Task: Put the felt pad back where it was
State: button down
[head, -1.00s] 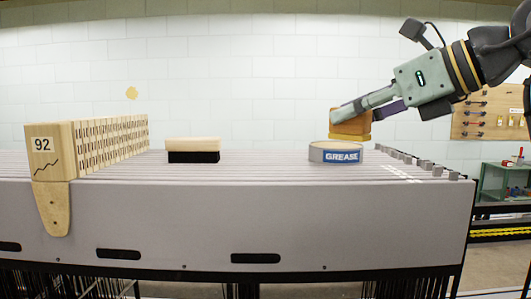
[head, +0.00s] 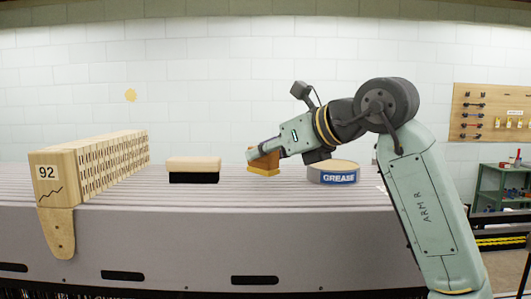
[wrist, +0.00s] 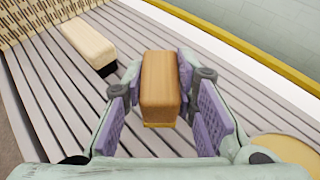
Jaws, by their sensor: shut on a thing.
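The felt pad (head: 264,168) appears to be the wooden block with a yellow layer under it. It also shows in the wrist view (wrist: 160,88), upright between the purple finger pads. My gripper (head: 262,156) is shut on it, with fingers on both sides in the wrist view (wrist: 158,90). The pad is at or just above the grey slatted top (head: 240,193), between the brush and the grease tin. I cannot tell whether its underside touches the slats.
A grease tin (head: 333,172) stands right of the pad, its lid (wrist: 282,150) near my fingers. A black-bristled brush (head: 194,170) stands to the left. A wooden slotted rack marked 92 (head: 105,165) is at the far left. Slats between brush and pad are clear.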

jog(key=shift+f, duration=0.65)
jog(key=shift+f, duration=0.2)
jog(key=c, duration=1.3)
grip_release()
jog(key=shift+r, duration=0.1)
jog(key=shift+r, duration=0.2)
jog(key=shift+s+d, duration=0.25)
jog(key=shift+d, duration=0.05)
jog(key=b+v, duration=0.3)
jog(key=v, duration=0.8)
jog(key=shift+s+d, duration=0.1)
jog(key=shift+s, duration=0.05)
